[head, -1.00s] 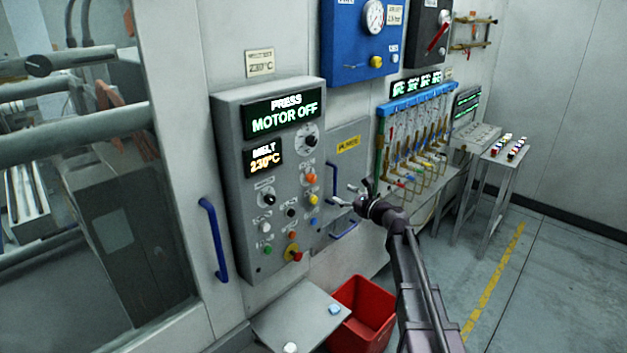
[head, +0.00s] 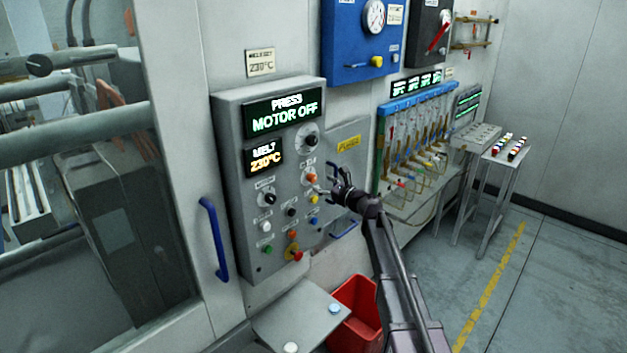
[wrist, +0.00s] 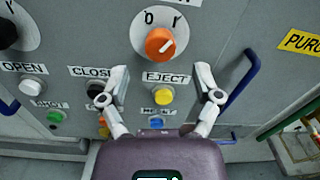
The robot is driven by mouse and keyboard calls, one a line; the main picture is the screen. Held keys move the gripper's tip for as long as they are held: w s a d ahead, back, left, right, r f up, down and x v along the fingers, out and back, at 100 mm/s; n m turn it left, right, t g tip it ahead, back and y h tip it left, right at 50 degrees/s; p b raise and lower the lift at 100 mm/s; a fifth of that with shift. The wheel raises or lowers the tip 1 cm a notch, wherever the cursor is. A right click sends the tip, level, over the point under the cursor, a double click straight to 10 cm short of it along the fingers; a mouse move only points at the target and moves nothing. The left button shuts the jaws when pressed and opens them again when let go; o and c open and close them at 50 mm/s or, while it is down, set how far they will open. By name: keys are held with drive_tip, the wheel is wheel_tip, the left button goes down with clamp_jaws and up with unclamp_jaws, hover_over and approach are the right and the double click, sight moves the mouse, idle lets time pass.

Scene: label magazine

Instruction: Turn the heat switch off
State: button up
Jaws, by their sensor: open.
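The orange rotary knob (head: 311,179), which I take as the heat switch, is on the right side of the grey press panel (head: 232,120). In the wrist view the orange knob (wrist: 160,43) sits on a white round plate with two position marks; its white pointer line points up and right. The label above it is cut off. My gripper (head: 325,181) is just right of the knob in the head view. In the wrist view my gripper (wrist: 162,76) is open and empty, its fingertips below the knob and either side of the EJECT label, apart from the knob.
A yellow button (wrist: 163,95) labelled EJECT is below the knob. A white button (wrist: 33,90) and a green button (wrist: 56,116) are to the left. A blue handle (wrist: 238,78) stands at right. A red bin (head: 357,310) is on the floor below.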

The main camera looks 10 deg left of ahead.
sight(314, 179)
drive_tip(key=shift+x, duration=2.45)
clamp_jaws()
